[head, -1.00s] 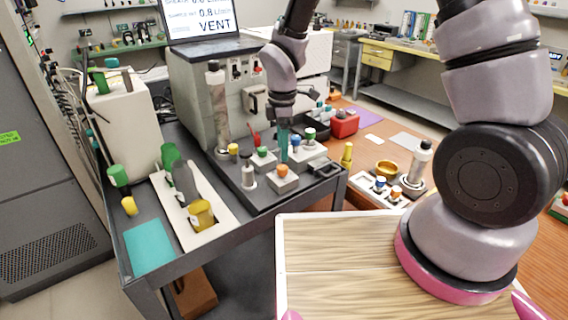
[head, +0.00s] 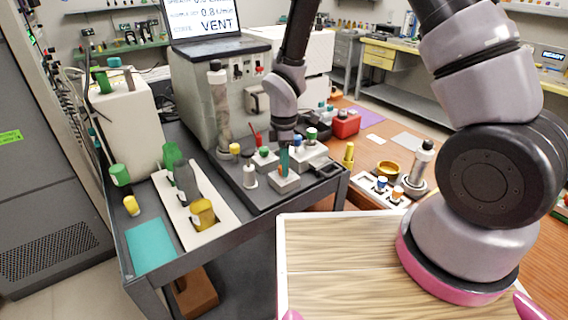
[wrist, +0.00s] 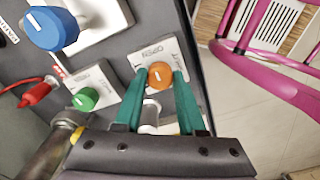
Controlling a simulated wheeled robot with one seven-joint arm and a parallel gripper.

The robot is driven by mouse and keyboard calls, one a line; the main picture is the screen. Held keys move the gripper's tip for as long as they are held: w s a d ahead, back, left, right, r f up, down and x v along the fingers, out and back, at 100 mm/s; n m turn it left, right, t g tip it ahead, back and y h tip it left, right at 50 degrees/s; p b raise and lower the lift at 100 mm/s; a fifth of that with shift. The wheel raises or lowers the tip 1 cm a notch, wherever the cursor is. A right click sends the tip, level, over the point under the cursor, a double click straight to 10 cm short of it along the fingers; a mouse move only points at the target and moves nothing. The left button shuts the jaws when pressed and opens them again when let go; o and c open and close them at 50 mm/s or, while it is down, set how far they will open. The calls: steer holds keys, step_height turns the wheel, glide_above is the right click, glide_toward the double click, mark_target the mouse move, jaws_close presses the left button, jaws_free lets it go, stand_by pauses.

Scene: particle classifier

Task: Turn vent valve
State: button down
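An orange knob (wrist: 161,75) with a white line sits on a pale square block (head: 284,182) marked OPEN, in the wrist view. The display (head: 203,20) reads VENT. My gripper (wrist: 158,76) is open, with one teal finger on each side of the orange knob. A small gap shows on the left; on the right the finger is very close, and I cannot tell if it touches. In the head view the fingers (head: 284,160) mostly hide the knob.
Green (wrist: 85,99) and blue (wrist: 51,28) knobs and a red lever (wrist: 36,92) stand close to the left in the wrist view. A metal cylinder (head: 218,105) rises behind.

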steer(key=shift+m, duration=0.3)
steer(key=m, duration=0.3)
steer(key=shift+m, duration=0.4)
steer(key=m, duration=0.9)
steer(key=shift+m, duration=2.2)
steer(key=c, duration=0.5)
jaws_free()
